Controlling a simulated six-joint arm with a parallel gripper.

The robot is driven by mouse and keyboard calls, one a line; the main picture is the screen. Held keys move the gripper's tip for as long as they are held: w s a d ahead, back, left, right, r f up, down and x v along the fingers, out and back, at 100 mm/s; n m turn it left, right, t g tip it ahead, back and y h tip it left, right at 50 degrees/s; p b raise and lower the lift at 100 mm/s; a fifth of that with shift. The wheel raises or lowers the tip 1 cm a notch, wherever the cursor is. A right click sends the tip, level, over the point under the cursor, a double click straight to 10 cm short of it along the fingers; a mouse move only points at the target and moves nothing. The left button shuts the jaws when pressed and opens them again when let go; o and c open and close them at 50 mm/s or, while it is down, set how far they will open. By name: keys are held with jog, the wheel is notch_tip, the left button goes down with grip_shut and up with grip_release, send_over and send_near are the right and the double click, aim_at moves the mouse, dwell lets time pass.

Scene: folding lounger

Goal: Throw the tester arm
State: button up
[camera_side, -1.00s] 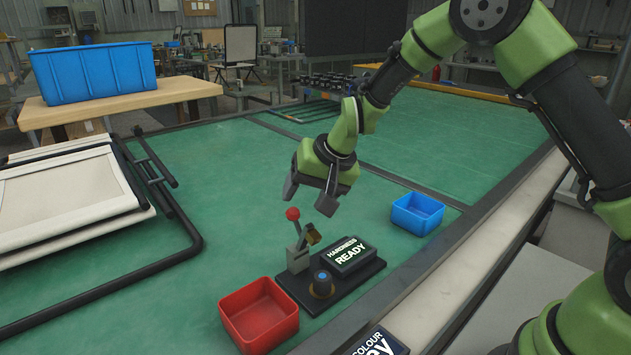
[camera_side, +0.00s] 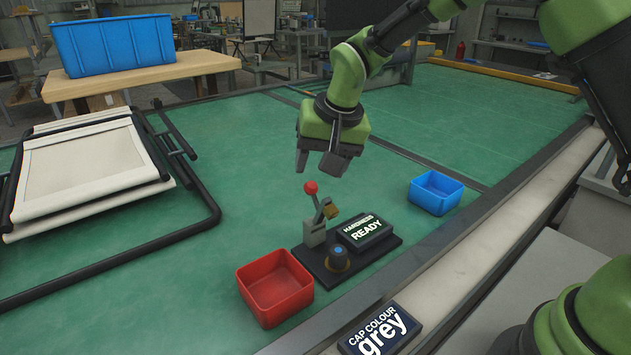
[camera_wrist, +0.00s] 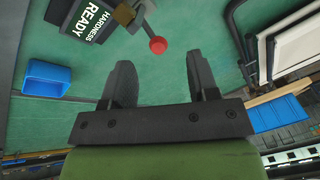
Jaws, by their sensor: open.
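The hardness tester (camera_side: 345,268) stands on a black base on the green bench, with a grey post, a lever arm and a red ball knob (camera_side: 311,187) at the lever's upper end. Its display (camera_side: 364,231) reads "HARDNESS READY". A dark round piece with a blue top (camera_side: 338,255) sits at the front of the base. My gripper (camera_side: 318,165) is open and empty, just above the red knob and apart from it. In the wrist view the red knob (camera_wrist: 158,45) lies beyond the fingertips (camera_wrist: 163,78), roughly between them.
A red bin (camera_side: 274,288) stands left of the tester and a small blue bin (camera_side: 436,192) to its right. A folded lounger (camera_side: 95,170) lies at left. A sign (camera_side: 380,330) reading "CAP COLOUR grey" sits at the front edge. A large blue crate (camera_side: 115,45) stands behind.

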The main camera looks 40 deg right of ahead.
aim_at(311, 184)
jog(key=w+f+h, duration=0.1)
jog(key=f, duration=0.1)
jog(key=w+d+f+h, duration=0.1)
jog(key=w+f, duration=0.1)
jog(key=f, duration=0.1)
jog(key=w+f+m+h, duration=0.1)
jog(key=f, duration=0.2)
jog(key=shift+w+d, duration=0.2)
jog(key=shift+w, duration=0.05)
grip_shut()
